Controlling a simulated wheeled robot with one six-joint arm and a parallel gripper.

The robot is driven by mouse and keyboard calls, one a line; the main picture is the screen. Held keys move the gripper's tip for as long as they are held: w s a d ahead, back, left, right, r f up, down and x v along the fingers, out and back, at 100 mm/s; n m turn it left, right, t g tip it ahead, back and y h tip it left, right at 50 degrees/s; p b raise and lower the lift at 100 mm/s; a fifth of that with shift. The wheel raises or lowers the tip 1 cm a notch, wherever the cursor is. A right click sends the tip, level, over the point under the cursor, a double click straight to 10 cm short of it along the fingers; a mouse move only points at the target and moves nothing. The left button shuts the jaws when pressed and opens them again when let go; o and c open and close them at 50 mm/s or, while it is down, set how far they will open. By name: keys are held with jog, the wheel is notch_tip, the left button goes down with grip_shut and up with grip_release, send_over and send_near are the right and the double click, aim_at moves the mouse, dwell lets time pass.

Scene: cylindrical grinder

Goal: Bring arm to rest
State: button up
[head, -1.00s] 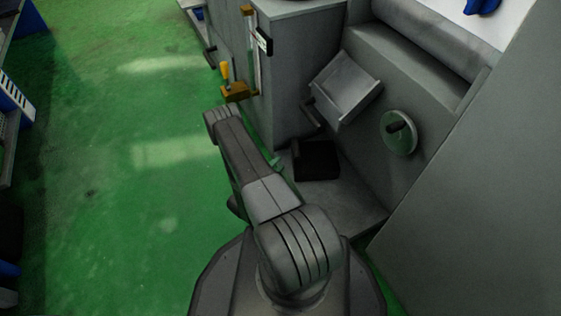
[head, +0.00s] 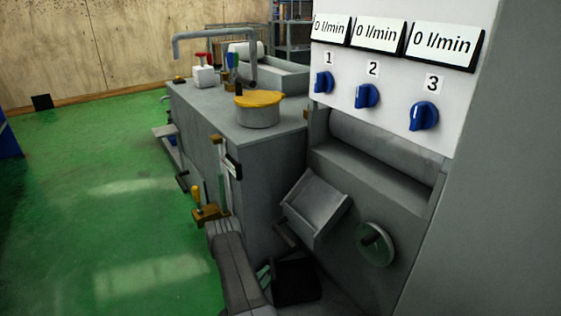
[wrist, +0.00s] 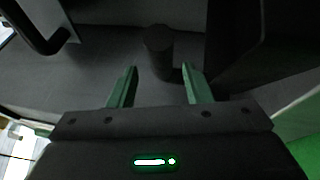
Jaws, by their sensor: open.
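My arm (head: 236,270) reaches up from the bottom of the head view, beside the grey machine front. My gripper (wrist: 158,68) shows in the wrist view with its two green fingers apart and nothing between them. A dark round post (wrist: 158,45) stands beyond the fingertips, apart from them as far as I can tell.
A tilted grey tray (head: 316,208) and a handwheel (head: 375,244) stick out from the machine at right. A brass-coloured valve block (head: 210,213) sits near my arm's elbow. A coolant tank with a yellow-lidded pot (head: 258,110) stands behind. Green floor (head: 100,220) at left is clear.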

aim_at(273, 267)
jog(key=shift+b+x, duration=0.5)
jog(key=shift+x, duration=1.8)
